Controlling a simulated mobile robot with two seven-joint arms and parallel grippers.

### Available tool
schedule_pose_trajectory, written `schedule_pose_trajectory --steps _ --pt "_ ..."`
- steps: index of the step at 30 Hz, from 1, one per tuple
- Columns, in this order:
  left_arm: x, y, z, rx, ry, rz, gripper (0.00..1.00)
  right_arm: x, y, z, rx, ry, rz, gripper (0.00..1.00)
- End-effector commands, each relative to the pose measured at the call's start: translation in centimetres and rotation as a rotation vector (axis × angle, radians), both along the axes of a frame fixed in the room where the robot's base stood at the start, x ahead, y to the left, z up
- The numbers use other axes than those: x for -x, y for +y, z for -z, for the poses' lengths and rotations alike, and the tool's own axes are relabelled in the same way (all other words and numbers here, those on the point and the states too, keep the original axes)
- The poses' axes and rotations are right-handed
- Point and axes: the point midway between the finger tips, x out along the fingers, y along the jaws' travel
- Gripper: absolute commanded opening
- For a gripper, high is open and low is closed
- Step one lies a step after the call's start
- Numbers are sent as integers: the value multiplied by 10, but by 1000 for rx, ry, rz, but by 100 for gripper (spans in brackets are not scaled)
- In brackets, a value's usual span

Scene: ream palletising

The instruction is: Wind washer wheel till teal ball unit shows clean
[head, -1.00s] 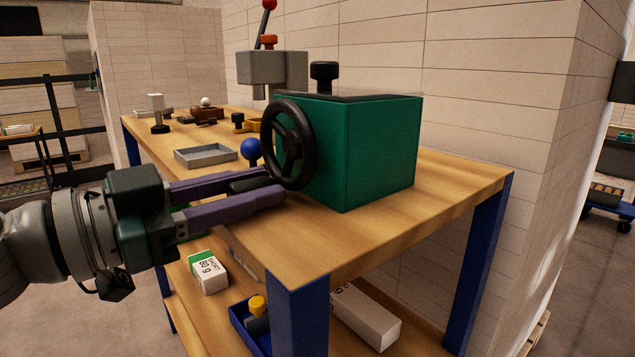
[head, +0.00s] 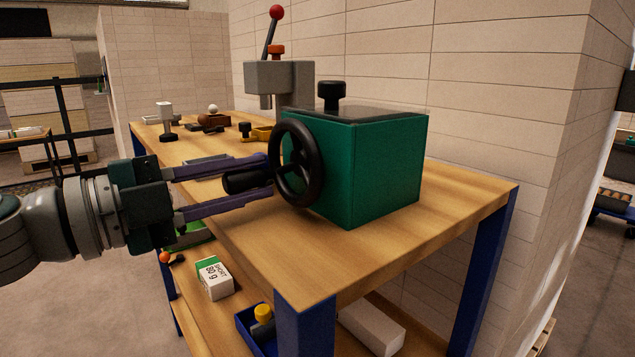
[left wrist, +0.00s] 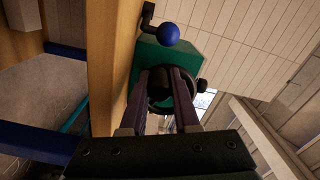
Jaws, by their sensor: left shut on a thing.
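The washer is a green box (head: 375,170) with a dark top, standing on the wooden bench. Its black spoked wheel (head: 319,165) faces left, with a stubby black handle (head: 246,181) sticking out. My left gripper (head: 268,177) has its purple fingers on either side of this handle and is shut on it. In the left wrist view the fingers (left wrist: 165,82) reach to the wheel, beside the green box (left wrist: 183,62). A blue ball (left wrist: 168,34) on a black arm shows near the box there. I see no teal ball unit. My right gripper is out of view.
The bench (head: 440,220) has bare wood in front of the washer. A grey press (head: 280,78) with a red-knobbed lever stands behind. A grey tray (head: 205,166) is partly hidden by my gripper. A white carton (head: 214,278) and a blue bin (head: 246,330) sit on the lower shelf.

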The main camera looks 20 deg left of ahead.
Motion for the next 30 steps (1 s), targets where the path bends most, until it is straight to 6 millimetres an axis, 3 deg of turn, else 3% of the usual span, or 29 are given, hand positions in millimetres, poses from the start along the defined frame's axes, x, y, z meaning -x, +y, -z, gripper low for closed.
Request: schedule_pose_trajectory --steps 30 --pt "0 0 -37 -762 -598 0 0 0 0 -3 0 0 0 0"
